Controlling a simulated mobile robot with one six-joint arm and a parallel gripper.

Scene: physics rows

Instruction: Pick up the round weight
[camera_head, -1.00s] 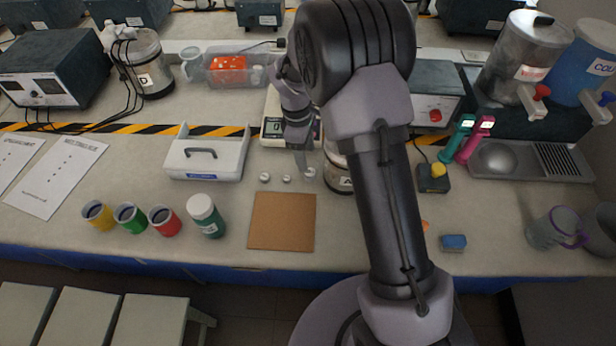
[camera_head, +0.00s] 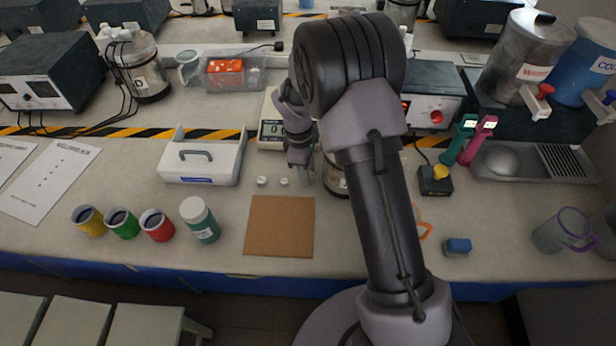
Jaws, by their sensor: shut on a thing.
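My gripper (camera_head: 304,174) is low over the bench, at the right end of a short row of small round weights. It is shut on a round weight, which the fingers mostly hide. Two other small whitish weights stand on the bench to its left, a left one (camera_head: 261,181) and a middle one (camera_head: 284,182). I cannot tell whether the held weight still touches the bench.
A scale (camera_head: 271,134) stands behind my gripper and a jar (camera_head: 336,184) close to its right, partly behind my arm. A brown board (camera_head: 279,226) lies in front. A white box (camera_head: 203,160) and a green bottle (camera_head: 200,220) stand left.

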